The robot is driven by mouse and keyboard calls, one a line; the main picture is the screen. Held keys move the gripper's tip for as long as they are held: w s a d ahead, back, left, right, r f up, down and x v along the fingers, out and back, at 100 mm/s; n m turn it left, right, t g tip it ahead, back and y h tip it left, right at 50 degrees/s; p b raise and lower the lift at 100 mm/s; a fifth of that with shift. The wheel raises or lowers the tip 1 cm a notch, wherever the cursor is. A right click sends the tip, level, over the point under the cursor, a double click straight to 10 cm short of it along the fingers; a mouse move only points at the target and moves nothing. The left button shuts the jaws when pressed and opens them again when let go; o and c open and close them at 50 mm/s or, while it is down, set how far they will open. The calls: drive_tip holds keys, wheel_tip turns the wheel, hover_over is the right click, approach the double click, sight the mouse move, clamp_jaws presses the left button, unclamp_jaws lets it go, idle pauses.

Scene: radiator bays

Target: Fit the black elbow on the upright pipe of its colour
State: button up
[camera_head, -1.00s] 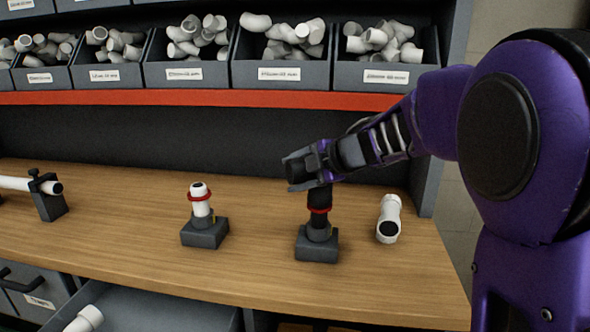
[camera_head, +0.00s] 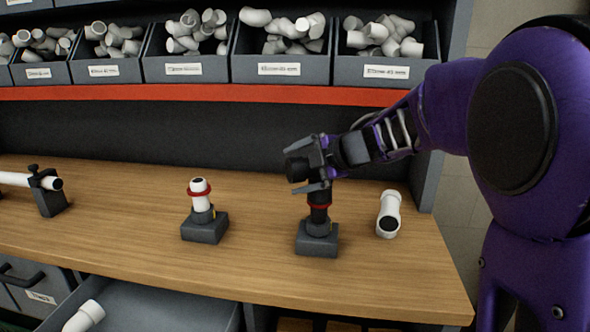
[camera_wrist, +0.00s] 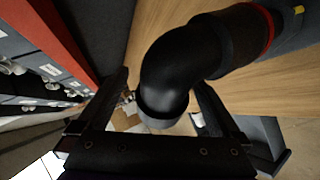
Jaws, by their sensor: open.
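The black elbow (camera_wrist: 170,70) sits at the top of the black upright pipe (camera_head: 319,215), one end meeting the pipe and the other turned sideways. In the head view the elbow (camera_head: 297,170) faces left. How deep the pipe goes into it I cannot tell. A red ring (camera_head: 319,206) circles the black pipe, which stands in a dark block (camera_head: 317,240). My gripper (camera_head: 319,164) is open, its fingers spread on either side of the elbow's free end. The fingers also show in the wrist view (camera_wrist: 160,105), with gaps beside the elbow.
A white upright pipe (camera_head: 200,203) with a red ring stands in another block to the left. A white fitting (camera_head: 388,215) lies close on the right. A clamped white pipe (camera_head: 20,183) is at far left. Bins (camera_head: 280,70) of white fittings line the shelf above a red edge (camera_head: 200,94).

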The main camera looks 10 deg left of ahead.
drive_tip(key=p+v, duration=0.3)
drive_tip(key=v, duration=1.3)
drive_tip(key=shift+d, duration=0.2)
drive_tip(key=shift+s+r, duration=0.1)
drive_tip(key=shift+s, duration=0.05)
